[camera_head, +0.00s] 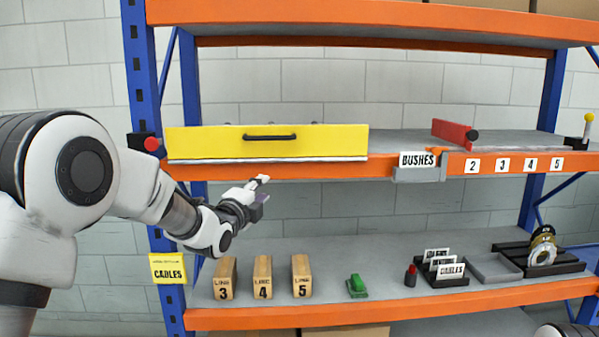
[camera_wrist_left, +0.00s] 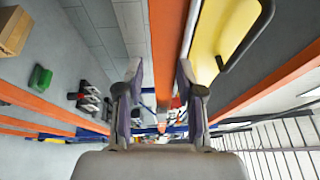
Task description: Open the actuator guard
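The actuator guard appears to be the long yellow panel (camera_head: 210,142) standing upright at the front left of the upper shelf. It has a black bar handle (camera_head: 270,137) on its face and hides most of what is behind it. My left gripper (camera_head: 262,190) is below the panel's lower edge, in front of the gap between the shelves, touching nothing that I can see. In the left wrist view its two fingers (camera_wrist_left: 160,78) are apart with nothing between them. The yellow panel (camera_wrist_left: 210,35) and the handle (camera_wrist_left: 255,35) show there at upper right. My right gripper is out of view.
A red button (camera_head: 152,144) is at the panel's left, near the blue post. A red block (camera_head: 453,132) and a yellow-knobbed lever (camera_head: 588,125) are farther right on the upper shelf. Wooden blocks (camera_head: 262,278) and a green object (camera_head: 356,286) stand on the lower shelf.

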